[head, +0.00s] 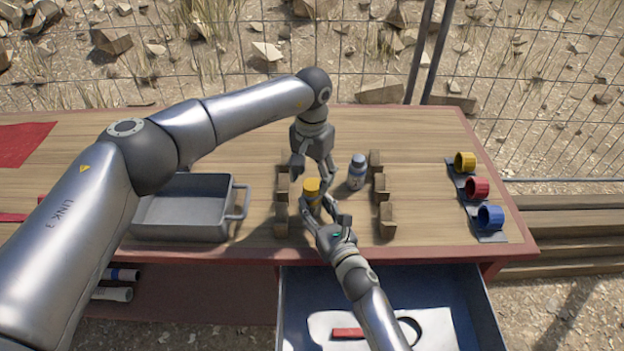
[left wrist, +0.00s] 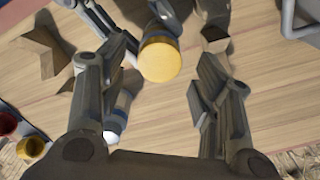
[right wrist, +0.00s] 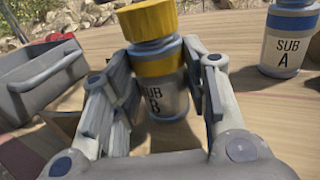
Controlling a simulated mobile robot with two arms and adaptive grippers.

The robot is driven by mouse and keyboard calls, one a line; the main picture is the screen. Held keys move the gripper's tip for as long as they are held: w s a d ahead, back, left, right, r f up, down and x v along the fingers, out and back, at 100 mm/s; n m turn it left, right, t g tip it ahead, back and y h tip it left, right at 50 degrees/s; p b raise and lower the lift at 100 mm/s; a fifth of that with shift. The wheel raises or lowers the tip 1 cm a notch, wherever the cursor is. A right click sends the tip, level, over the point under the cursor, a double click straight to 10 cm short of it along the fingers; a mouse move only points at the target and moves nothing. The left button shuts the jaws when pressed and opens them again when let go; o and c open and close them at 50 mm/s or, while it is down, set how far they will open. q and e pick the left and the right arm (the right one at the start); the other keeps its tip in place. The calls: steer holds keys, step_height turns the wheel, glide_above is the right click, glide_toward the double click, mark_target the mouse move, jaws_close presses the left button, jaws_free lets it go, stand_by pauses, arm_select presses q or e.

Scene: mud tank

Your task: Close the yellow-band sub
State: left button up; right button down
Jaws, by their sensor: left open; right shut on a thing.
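The yellow-band sub (head: 312,193) is a grey bottle marked SUB B with a yellow band and a yellow cap (right wrist: 148,20). It stands upright between the wooden blocks. The cap sits on its top; I cannot tell how tightly. My right gripper (head: 325,213) is shut on the bottle's body, below the cap, as the right wrist view (right wrist: 158,100) shows. My left gripper (head: 313,172) points down from above. Its fingers are open on both sides of the cap in the left wrist view (left wrist: 161,60), apart from it as far as I can see.
Bottle SUB A (head: 357,172), with a blue band, stands to the right. Wooden blocks (head: 386,220) flank the bottles. A grey tray (head: 185,232) is at left. A drawer (head: 470,300) is open in front.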

arm_select(q)
step_height(320, 180, up, 2)
steer(key=shift+r, duration=0.25)
steer(key=shift+c, duration=0.4)
